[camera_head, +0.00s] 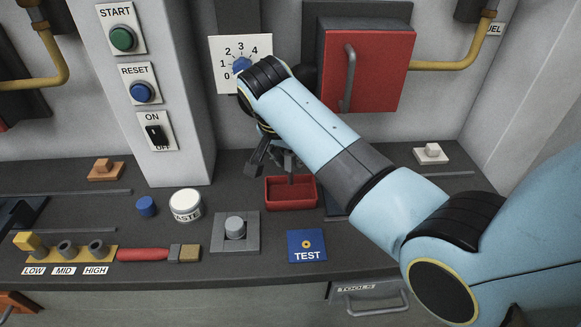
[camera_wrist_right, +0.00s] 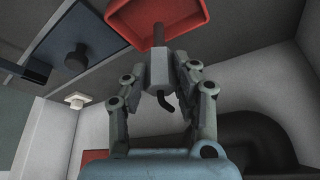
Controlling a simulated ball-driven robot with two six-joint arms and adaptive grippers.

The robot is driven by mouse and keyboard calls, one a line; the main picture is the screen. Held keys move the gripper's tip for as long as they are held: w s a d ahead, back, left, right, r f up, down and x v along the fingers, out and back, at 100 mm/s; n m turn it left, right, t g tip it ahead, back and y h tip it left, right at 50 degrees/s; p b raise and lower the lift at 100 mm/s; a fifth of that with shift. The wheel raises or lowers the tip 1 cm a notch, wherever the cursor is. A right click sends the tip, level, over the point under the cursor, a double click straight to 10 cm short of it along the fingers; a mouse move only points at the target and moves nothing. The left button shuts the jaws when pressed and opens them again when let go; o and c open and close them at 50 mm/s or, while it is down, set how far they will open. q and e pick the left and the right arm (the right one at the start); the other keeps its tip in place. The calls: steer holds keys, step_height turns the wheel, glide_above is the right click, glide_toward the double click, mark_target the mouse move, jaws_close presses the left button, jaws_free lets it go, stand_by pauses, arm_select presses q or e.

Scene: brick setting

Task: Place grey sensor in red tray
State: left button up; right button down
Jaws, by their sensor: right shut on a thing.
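The grey sensor (camera_wrist_right: 159,72), a small grey block with a dark rod and a short curved tail, is between the fingers of my right gripper (camera_wrist_right: 164,82) in the right wrist view. My right gripper (camera_head: 276,155) is shut on it above the worktop in the head view, where the sensor is mostly hidden by the fingers. The red tray (camera_head: 291,204) lies right below; the rod points down towards it. The tray (camera_wrist_right: 158,38) also shows at the top of the wrist view, with the rod overlapping its near side. I cannot tell whether the rod touches it. My left gripper is not in view.
The blue TEST pad (camera_head: 307,254) and a grey plate (camera_head: 220,245) with a knob lie in front of the tray. The white WASTE jar (camera_head: 187,201) stands to its left. A red cabinet door (camera_head: 388,72) with a handle is behind my right arm.

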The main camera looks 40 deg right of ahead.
mark_target(288, 163)
step_height(288, 163, down, 4)
steer(key=shift+r, duration=0.25)
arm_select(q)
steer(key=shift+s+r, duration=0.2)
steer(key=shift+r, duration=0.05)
arm_select(e)
steer(key=shift+f, duration=0.1)
steer(key=shift+s, duration=0.1)
steer(key=c, duration=1)
jaws_free()
steer(key=shift+c, duration=0.2)
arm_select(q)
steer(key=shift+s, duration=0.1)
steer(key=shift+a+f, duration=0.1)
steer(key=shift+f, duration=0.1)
arm_select(e)
steer(key=v, duration=1.2)
